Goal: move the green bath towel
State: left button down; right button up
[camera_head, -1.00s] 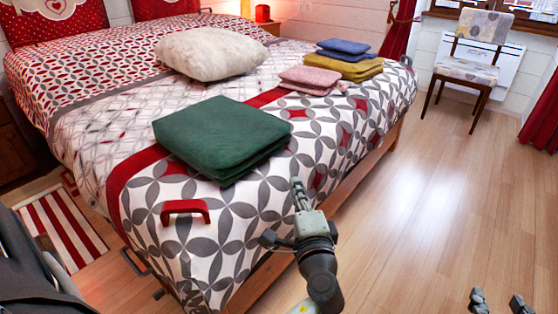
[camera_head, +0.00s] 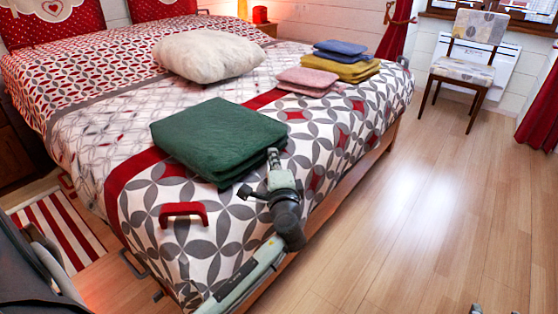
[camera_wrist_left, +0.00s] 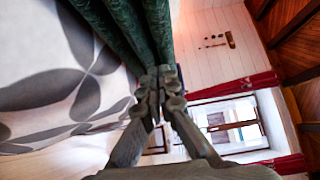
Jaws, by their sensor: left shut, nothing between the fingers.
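The green bath towel (camera_head: 215,138) lies folded in a thick stack on the near part of the bed. In the left wrist view its dark green folded layers (camera_wrist_left: 118,30) hang close beyond the fingertips. My left gripper (camera_head: 273,155) is shut and empty at the towel's right near corner. Its fingertips (camera_wrist_left: 160,78) are together right by the towel's edge; I cannot tell if they touch it. Of my right gripper (camera_head: 495,310) only two separated fingertips show at the bottom right edge, over the floor.
The bed (camera_head: 330,150) also holds a cream pillow (camera_head: 207,54), folded pink towels (camera_head: 308,80), yellow towels (camera_head: 345,69) and a blue one (camera_head: 341,47). A red handle-shaped object (camera_head: 184,210) is near the front edge. The wooden floor (camera_head: 420,210) right of the bed is clear up to a chair (camera_head: 466,65).

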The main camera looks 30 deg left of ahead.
aim_at(229, 138)
pick_arm(q)
jog(key=shift+a, duration=0.35)
jog(key=a, duration=0.6)
jog(key=shift+w+a+p, duration=0.1)
jog(key=shift+a+p, duration=0.15)
jog(key=shift+p, duration=0.1)
jog(key=a, duration=0.8)
jog(key=shift+w, duration=0.25)
pick_arm(e)
jog(key=d+f+g, duration=0.1)
jog(key=s+d+f+h, duration=0.1)
jog(key=shift+s+d+f+g, duration=0.1)
jog(key=shift+s+f+g, duration=0.05)
jog(key=shift+f+g, duration=0.25)
